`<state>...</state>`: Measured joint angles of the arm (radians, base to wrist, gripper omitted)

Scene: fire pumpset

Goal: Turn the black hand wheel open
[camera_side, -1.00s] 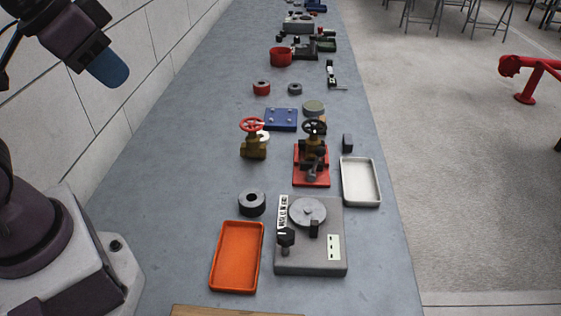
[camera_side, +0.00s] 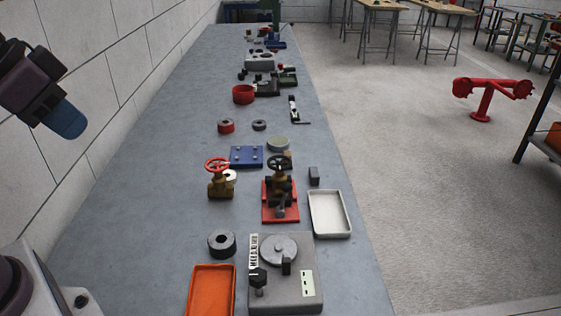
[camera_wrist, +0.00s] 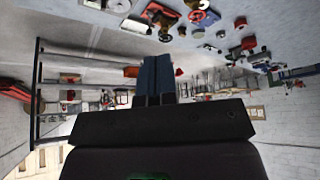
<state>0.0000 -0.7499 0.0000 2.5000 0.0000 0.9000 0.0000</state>
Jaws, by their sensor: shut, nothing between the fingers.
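The black hand wheel (camera_side: 279,162) tops a dark and brass valve on a red base plate (camera_side: 268,212), right of the table's middle in the side view. How far the wheel is turned cannot be told. My gripper (camera_side: 66,122) is at the left of the side view, raised in the air and well apart from the wheel. Its blue fingers (camera_wrist: 156,75) are shut together and empty in the wrist view. The wrist view looks upside down, with the valves small near its top edge.
A brass valve with a red hand wheel (camera_side: 217,165) stands just left of the black-wheeled one. A white tray (camera_side: 347,213) lies to its right, and a grey fixture (camera_side: 309,302) and an orange tray (camera_side: 196,292) lie in front. The left of the table (camera_side: 130,190) is clear.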

